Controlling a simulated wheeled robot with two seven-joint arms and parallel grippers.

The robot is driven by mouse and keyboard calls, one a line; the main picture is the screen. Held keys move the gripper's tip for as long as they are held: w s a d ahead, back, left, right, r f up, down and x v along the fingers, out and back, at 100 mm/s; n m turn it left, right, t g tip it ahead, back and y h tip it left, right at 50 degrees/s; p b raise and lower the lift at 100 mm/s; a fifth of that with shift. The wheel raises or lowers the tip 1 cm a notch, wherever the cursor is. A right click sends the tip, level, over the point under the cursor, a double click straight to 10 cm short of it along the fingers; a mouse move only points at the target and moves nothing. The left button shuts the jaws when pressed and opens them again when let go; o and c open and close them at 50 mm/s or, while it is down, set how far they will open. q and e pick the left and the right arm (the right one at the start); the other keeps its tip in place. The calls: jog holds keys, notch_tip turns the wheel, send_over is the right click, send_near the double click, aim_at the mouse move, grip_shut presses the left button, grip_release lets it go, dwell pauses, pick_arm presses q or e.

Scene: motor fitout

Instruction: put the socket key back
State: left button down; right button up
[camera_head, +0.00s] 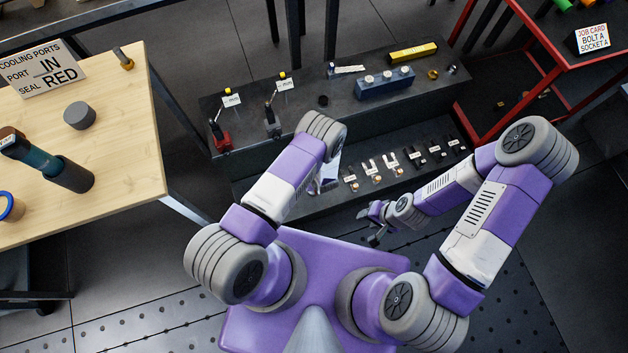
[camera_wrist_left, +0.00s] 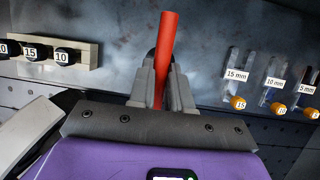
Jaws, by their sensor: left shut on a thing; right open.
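In the left wrist view my left gripper (camera_wrist_left: 160,85) is shut on a red rod (camera_wrist_left: 167,45), which may be the handle of the socket key. The rod stands up between the fingers, and its lower end is hidden. In the head view my left gripper (camera_head: 325,185) is mostly hidden by its arm, beside the dark bench's lower step. My right gripper (camera_head: 368,226) is open and empty in front of that step. Labelled holders with grey brackets (camera_head: 372,169) stand on the step. In the wrist view, brackets marked 15 mm (camera_wrist_left: 237,75), 10 mm and 5 mm have orange round ends.
Black pieces (camera_head: 418,154) stand farther right on the step. The bench top (camera_head: 325,120) holds a red tool (camera_head: 222,138), a grey one (camera_head: 272,122), a blue block (camera_head: 385,84) and a yellow bar (camera_head: 412,53). A wooden table (camera_head: 130,150) stands left, a red-framed table (camera_head: 540,88) right.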

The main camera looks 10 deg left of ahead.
pick_arm(q)
jog(key=shift+f, duration=0.5)
jog(key=shift+f, duration=0.2)
jog(key=c, duration=1.1)
grip_release()
jog(key=shift+o, duration=0.2)
jog(key=shift+r, duration=0.1)
